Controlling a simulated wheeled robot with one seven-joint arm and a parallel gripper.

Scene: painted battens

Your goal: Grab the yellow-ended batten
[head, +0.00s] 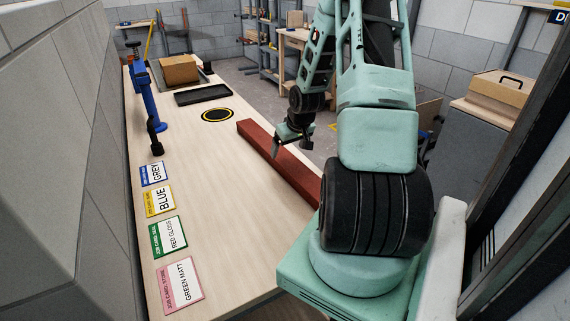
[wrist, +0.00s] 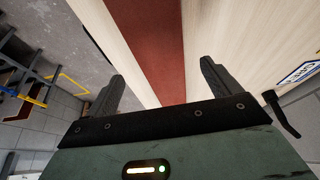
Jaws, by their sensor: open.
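A long red-brown batten (head: 262,145) lies along the right side of the pale wooden bench, and my arm hides its near end. No yellow end shows on it in either view. My gripper (head: 291,148) is open and empty, pointing down over the batten in the head view. In the wrist view, my gripper's fingers (wrist: 162,69) stand apart, with the red batten (wrist: 155,40) running between them in the picture. I cannot tell how high the fingertips are above it.
The bench (head: 225,180) carries a blue clamp (head: 147,98), a cardboard box (head: 179,70), a black tray (head: 203,93) and a black disc with a yellow ring (head: 217,115). Several colour-name cards (head: 170,238) line its left side. The middle is clear.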

